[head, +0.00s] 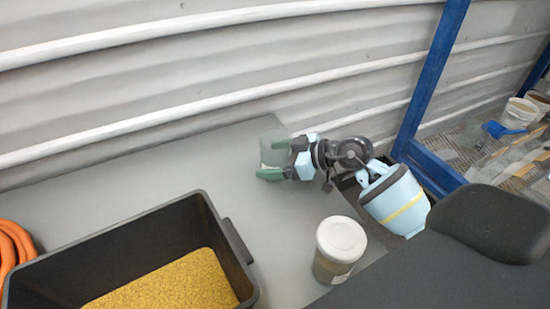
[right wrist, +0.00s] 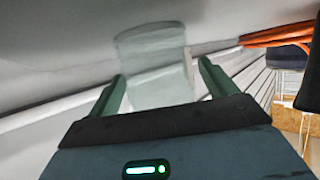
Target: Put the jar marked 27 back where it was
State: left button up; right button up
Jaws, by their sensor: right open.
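A greenish see-through jar (head: 273,148) stands on the grey table near its back edge. It also shows in the right wrist view (right wrist: 155,65), between and beyond the fingers. No number can be read on it. My right gripper (head: 270,158) is open, with its green fingers on either side of the jar; I cannot tell whether they touch it. In the right wrist view the open fingers (right wrist: 160,85) show apart. A second jar (head: 335,262) with a white lid and a label stands near the table's front right; its label is too small to read. My left gripper is not in view.
A black bin (head: 232,240) with yellow grains stands at the front left. An orange hose (head: 12,250) lies at the left edge. A corrugated wall (head: 150,85) runs behind the grey table (head: 130,185). A blue frame (head: 432,80) and a shelf with tubs (head: 520,112) are at the right.

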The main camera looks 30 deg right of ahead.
jog(key=v, duration=1.2)
jog(key=shift+p, duration=0.3)
